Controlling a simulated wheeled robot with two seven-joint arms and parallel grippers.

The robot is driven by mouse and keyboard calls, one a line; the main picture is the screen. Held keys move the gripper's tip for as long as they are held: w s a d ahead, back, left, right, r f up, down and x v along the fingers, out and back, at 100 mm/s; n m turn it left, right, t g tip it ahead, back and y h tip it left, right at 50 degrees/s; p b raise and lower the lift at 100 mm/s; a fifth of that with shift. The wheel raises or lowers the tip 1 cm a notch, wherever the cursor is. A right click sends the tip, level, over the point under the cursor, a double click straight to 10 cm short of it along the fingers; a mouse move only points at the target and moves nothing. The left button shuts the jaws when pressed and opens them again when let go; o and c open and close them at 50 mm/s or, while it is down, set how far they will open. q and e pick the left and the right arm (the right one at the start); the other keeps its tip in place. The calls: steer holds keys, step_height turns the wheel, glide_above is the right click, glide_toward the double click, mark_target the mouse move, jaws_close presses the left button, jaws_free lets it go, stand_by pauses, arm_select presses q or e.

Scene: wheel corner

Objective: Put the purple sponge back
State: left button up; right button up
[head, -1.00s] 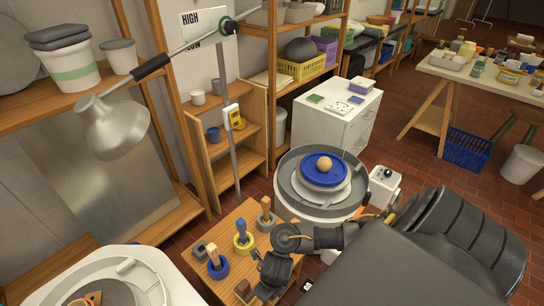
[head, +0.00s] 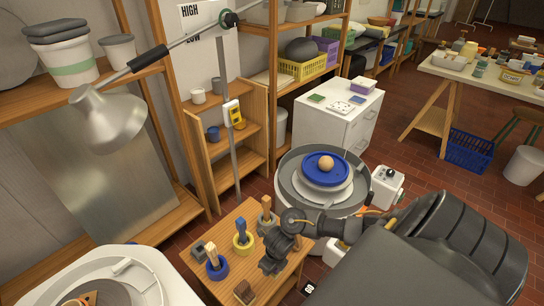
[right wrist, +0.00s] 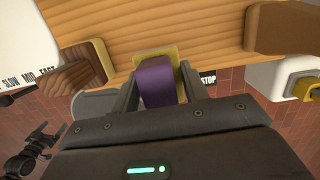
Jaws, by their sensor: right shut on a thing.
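The purple sponge (right wrist: 157,82) shows between the fingers of my right gripper (right wrist: 156,90) in the right wrist view. The gripper is shut on it. A yellow patch (right wrist: 172,56) lies just beyond the sponge, against the wood; I cannot tell whether the two touch. In the head view my right gripper (head: 273,264) is over the right side of the small wooden table (head: 225,282), and the sponge is hidden there by the gripper and arm.
Blue (head: 217,268), yellow (head: 243,243) and grey (head: 267,222) holders with tools stand on the small table, close to my gripper. A brown block (head: 244,291) is at its front. A pottery wheel (head: 335,192) with a ball on its blue disc stands behind.

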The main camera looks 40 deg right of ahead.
arm_select(q)
steer(key=shift+f, duration=0.45)
arm_select(e)
steer(key=shift+w+d+f, duration=0.4)
steer(key=shift+w+f, duration=0.05)
steer(key=shift+f, duration=0.25)
steer(key=shift+w+d+f, duration=0.4)
steer(key=shift+f, duration=0.3)
steer(key=shift+w+d+f+b, duration=0.1)
steer(key=shift+d+f+b, duration=0.1)
steer(key=shift+f, duration=0.45)
steer(key=shift+w+d+f+b, duration=0.15)
steer(key=shift+f+b, duration=0.1)
steer(key=shift+f, duration=0.35)
steer(key=shift+w+d+f+b, duration=0.1)
steer(key=shift+f+b, duration=0.1)
steer(key=shift+f, duration=0.45)
arm_select(q)
steer(key=shift+f, duration=0.45)
arm_select(e)
steer(key=shift+a, duration=0.1)
arm_select(q)
steer(key=shift+f, duration=0.15)
